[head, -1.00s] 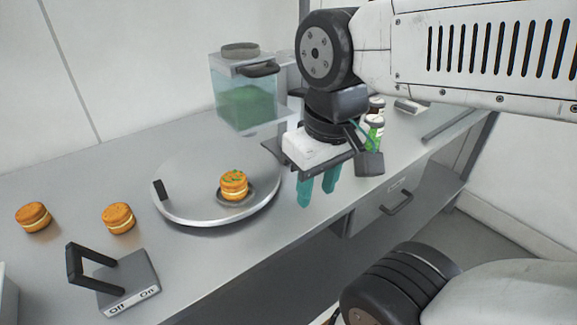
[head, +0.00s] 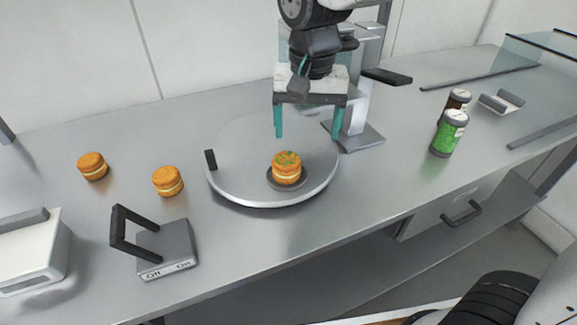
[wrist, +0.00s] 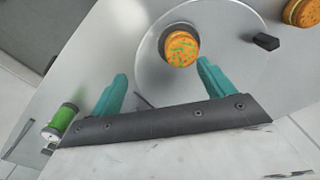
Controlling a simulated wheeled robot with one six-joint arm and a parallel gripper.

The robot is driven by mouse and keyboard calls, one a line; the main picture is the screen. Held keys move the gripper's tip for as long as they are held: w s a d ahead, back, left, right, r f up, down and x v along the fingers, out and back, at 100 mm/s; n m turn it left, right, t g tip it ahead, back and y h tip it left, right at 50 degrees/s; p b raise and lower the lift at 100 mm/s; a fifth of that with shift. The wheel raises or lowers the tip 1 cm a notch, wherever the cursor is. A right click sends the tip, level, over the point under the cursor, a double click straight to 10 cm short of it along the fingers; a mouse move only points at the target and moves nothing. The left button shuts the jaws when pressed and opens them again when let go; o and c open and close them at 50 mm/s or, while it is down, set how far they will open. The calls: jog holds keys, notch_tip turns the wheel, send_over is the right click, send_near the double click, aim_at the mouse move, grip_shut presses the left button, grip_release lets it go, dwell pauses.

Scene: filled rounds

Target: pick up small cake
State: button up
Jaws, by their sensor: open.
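A small round orange cake (head: 287,168) with a pale filling and green bits on top sits on a dark small plate (head: 272,184) on a round metal turntable (head: 232,182). Two plain cakes without green bits, a far left cake (head: 93,166) and a nearer cake (head: 168,181), lie on the counter to its left. My gripper (head: 308,132) is open and empty, its teal fingers pointing down over the turntable, above the topped cake. In the wrist view, the topped cake (wrist: 181,48) shows beyond and between the fingertips (wrist: 163,72), apart from them.
A grey stand (head: 362,135) rises just behind and right of the turntable. A black-handled switch box (head: 165,248) and a white device (head: 32,250) stand at front left. A green jar (head: 447,135) and a brown jar (head: 459,98) stand to the right. The counter between stand and jars is clear.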

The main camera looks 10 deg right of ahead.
send_over(286, 159)
jog(key=shift+s+a+f, duration=0.1)
jog(key=shift+a+f, duration=0.1)
jog(key=shift+f, duration=0.4)
jog(key=shift+s+a+f, duration=0.1)
jog(key=shift+a+f, duration=0.1)
jog(key=shift+f, duration=0.35)
jog(key=f, duration=0.5)
jog(key=d+f, duration=0.1)
jog(key=f, duration=0.1)
jog(key=shift+w+f, duration=0.15)
jog(key=shift+f, duration=0.05)
jog(key=c, duration=0.8)
